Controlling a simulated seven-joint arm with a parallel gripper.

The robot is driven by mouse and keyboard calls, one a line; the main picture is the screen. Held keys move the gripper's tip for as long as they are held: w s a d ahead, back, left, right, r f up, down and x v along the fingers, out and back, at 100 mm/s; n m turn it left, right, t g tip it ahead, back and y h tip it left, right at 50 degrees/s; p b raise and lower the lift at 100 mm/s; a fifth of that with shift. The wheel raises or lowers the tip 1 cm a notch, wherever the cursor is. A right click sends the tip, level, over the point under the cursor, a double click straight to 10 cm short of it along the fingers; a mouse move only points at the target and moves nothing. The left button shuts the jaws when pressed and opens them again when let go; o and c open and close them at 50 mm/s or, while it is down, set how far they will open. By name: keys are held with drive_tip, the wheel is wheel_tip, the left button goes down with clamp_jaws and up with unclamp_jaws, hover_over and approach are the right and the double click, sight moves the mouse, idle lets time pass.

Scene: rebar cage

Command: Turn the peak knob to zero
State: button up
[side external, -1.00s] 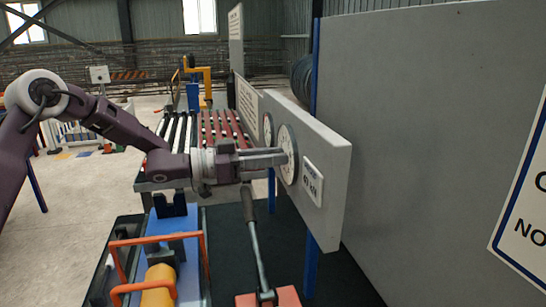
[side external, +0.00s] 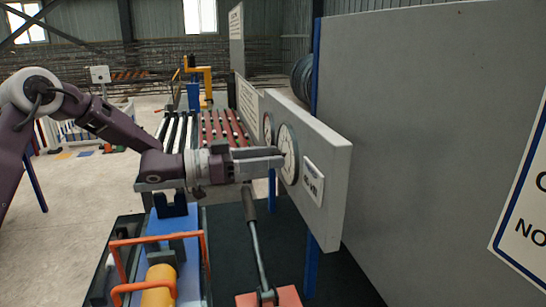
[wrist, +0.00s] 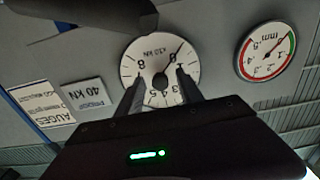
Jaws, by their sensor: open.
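The round white gauge marked x10 kN (wrist: 152,50) is straight ahead in the wrist view. A dark needle runs from near its centre toward the upper right. In the side view the same gauge (side external: 288,142) is on the near part of the grey panel, seen edge-on. My gripper (wrist: 159,75) is open, one finger on each side of the dial centre, partly covering the lower face. In the side view my gripper (side external: 281,156) has its fingertips close to the dial; contact is unclear.
A second gauge marked mm (wrist: 266,52), with red and green arcs, is on the same panel. A 40 kN plate (wrist: 82,94) and a text plate (wrist: 42,104) are on the gauge's other side. Below my arm stand a long lever (side external: 256,240) and an orange-handled frame (side external: 155,240).

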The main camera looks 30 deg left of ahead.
drive_tip(key=v, duration=0.5)
drive_tip(key=shift+s+a, duration=0.3)
